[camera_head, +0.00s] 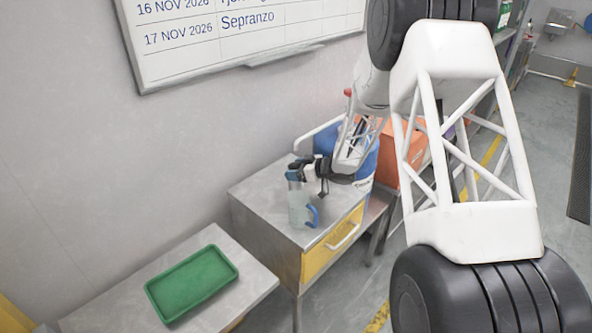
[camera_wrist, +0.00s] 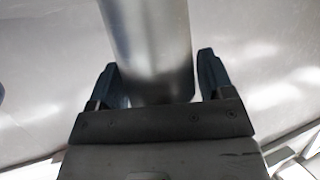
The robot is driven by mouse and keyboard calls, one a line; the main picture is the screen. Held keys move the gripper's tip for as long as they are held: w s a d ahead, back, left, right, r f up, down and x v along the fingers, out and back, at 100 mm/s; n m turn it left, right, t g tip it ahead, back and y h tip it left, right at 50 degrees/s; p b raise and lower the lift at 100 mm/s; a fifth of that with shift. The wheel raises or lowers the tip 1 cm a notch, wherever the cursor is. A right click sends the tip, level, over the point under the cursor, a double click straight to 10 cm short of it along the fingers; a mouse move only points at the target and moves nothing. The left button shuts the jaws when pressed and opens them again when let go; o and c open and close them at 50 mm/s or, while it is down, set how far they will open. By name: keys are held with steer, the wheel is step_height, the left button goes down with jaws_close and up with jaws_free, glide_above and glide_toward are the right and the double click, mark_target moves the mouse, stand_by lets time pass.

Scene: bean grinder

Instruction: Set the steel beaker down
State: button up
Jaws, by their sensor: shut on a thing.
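The steel beaker (camera_wrist: 152,45) is a smooth, brushed grey cylinder in the wrist view. It stands between the two dark fingers of my gripper (camera_wrist: 155,80), which is shut on it. Its upper part runs out of the picture. In the head view my gripper (camera_head: 296,174) is over the grey cabinet top, at the upper end of a pale grey vessel with a blue handle (camera_head: 300,208). I cannot tell whether this vessel is the beaker or a separate jug in front of it. Whether the beaker's base touches a surface is hidden.
A lower table at the left bears a green tray (camera_head: 192,283). A blue container (camera_head: 365,165) and an orange box (camera_head: 402,150) are behind my arm. The wall is close behind the cabinet.

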steer(key=shift+s+f, duration=0.2)
steer(key=shift+f, duration=0.8)
steer(key=o, duration=0.9)
steer(key=shift+o, duration=0.2)
steer(key=shift+d, duration=0.1)
steer(key=shift+s+d+r, duration=0.2)
steer(key=shift+d, duration=0.25)
steer(key=s+d+r, duration=0.2)
steer(key=d+r, duration=0.2)
steer(key=d, duration=0.1)
steer(key=shift+s+d, duration=0.25)
steer(key=shift+r, duration=0.1)
